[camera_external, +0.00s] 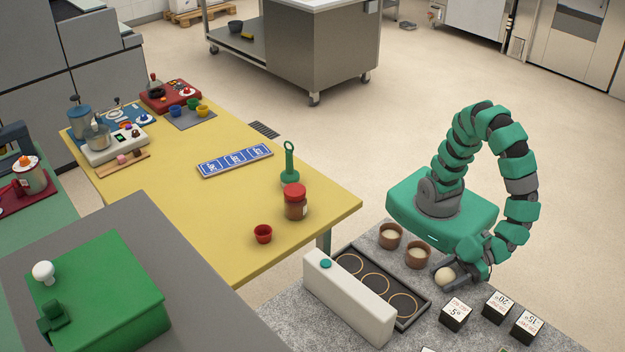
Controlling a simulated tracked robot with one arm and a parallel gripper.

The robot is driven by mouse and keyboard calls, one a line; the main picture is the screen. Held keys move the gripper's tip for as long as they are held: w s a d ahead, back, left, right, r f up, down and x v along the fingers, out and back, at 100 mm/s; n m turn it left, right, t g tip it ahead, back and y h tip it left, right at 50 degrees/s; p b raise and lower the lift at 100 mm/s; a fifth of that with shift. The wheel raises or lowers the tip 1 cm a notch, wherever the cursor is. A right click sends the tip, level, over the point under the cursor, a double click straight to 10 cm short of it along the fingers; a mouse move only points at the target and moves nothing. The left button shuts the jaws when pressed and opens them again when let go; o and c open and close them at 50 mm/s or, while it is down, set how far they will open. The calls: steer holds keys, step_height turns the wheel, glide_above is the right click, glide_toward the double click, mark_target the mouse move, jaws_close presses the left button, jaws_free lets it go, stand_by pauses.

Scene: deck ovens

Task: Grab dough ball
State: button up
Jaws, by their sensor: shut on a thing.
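The dough ball (445,276) is a small pale cream ball low at the right of the view, over the speckled grey surface. My gripper (451,279) is at the ball, with its dark fingers shut on it. My green and grey arm arches up and over from its base, then comes down to the ball. Part of the ball is hidden by the fingers. I cannot tell whether the ball touches the surface below.
Two brown cups (418,254) with pale contents stand left of the gripper. A dark tray (408,312) with ring outlines lies beside a white box (347,300). Several numbered black-and-white cubes (456,314) stand in front. A yellow table (190,200) is at left.

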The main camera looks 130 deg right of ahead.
mark_target(448, 270)
steer(key=shift+r, duration=0.1)
steer(key=shift+r+p, duration=1.05)
steer(key=shift+r, duration=0.55)
steer(key=shift+s+d+r, duration=0.1)
steer(key=shift+s+r, duration=0.1)
steer(key=shift+r, duration=0.05)
steer(key=s+d+b, duration=0.1)
steer(key=s+d, duration=0.3)
steer(key=s, duration=0.2)
steer(key=s+d+r+b, duration=0.1)
steer(key=s+d+b, duration=0.1)
steer(key=s+d, duration=0.2)
steer(key=s, duration=0.3)
steer(key=shift+d, duration=0.2)
